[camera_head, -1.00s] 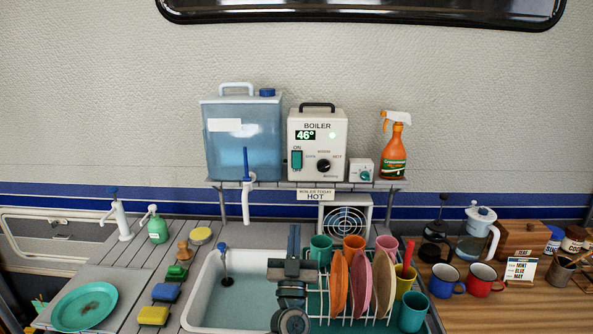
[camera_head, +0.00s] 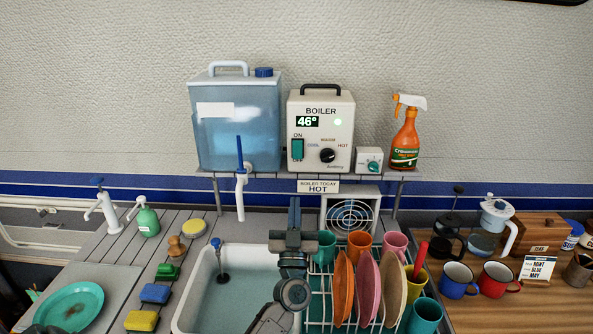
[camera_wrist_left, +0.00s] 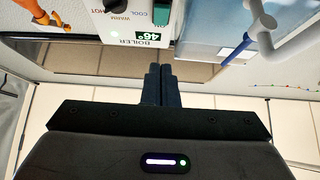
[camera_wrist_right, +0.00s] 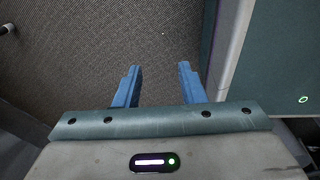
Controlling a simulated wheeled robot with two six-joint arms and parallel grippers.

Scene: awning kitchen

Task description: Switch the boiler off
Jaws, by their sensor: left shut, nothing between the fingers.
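The boiler (camera_head: 320,108) is a cream box with a black handle on a wall shelf. It reads 46°, and a green light (camera_head: 337,122) glows on its front. Its teal switch (camera_head: 298,149) sits on the left of the front under the word ON, with a black dial (camera_head: 327,155) to its right. My left gripper (camera_head: 294,203) is shut and empty, below the shelf and apart from the switch. In the left wrist view its closed fingers (camera_wrist_left: 158,72) point towards the upside-down boiler (camera_wrist_left: 130,22). My right gripper (camera_wrist_right: 160,68) is open and empty, over grey flooring.
A blue water tank (camera_head: 237,128) stands left of the boiler, its tap (camera_head: 240,185) hanging below the shelf. A small dial box (camera_head: 369,160) and an orange spray bottle (camera_head: 405,135) stand right. A sink (camera_head: 205,290) and a full dish rack (camera_head: 318,305) lie below.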

